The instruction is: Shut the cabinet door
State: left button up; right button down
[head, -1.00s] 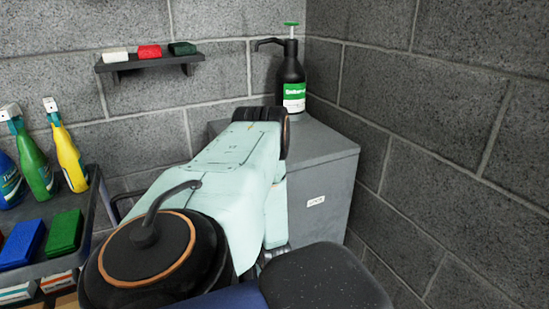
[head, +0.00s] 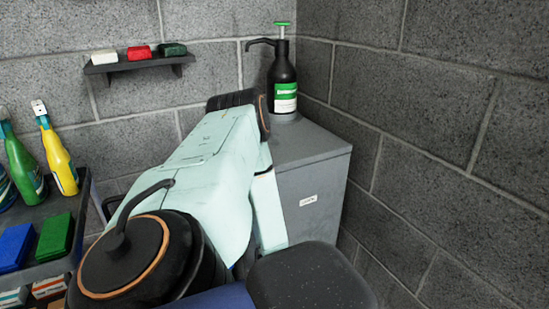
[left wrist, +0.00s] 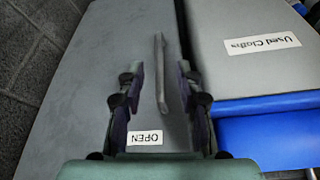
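The grey cabinet (head: 318,180) stands in the corner in the head view, with a small white label on the side facing me. My pale green arm covers much of it, so I cannot tell there how far its door stands open. In the left wrist view a grey panel (left wrist: 85,95), apparently the door, carries a long thin handle (left wrist: 160,65) and a label reading OPEN. My left gripper (left wrist: 161,72) is open, its fingers on either side of the handle, apart from it as far as I can see. My right gripper is not in view.
A black pump bottle (head: 284,85) stands on the cabinet. A blue bin (left wrist: 265,140) with a grey lid marked Used Cloths is beside the panel. A cart (head: 80,210) with spray bottles and sponges is at left. A wall shelf (head: 140,66) holds small blocks. Block walls close the corner.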

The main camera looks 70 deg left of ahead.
pick_arm(q)
jog(key=s+d, duration=0.1)
jog(key=d, duration=0.5)
jog(key=shift+d, duration=0.2)
jog(key=shift+d, duration=0.1)
dwell(0.5)
jog(key=s+d+r+m+h, duration=0.2)
jog(key=d+m, duration=0.6)
jog(key=d, duration=0.3)
jog(key=s+d+r+m+h, duration=0.2)
jog(key=d+m, duration=0.5)
jog(key=d, duration=0.3)
jog(key=shift+s+d+r+m+g+h, duration=0.25)
jog(key=shift+s+d+m+g+h, duration=0.05)
jog(key=shift+d+m, duration=0.1)
jog(key=shift+s+a, duration=0.1)
jog(key=shift+a, duration=0.05)
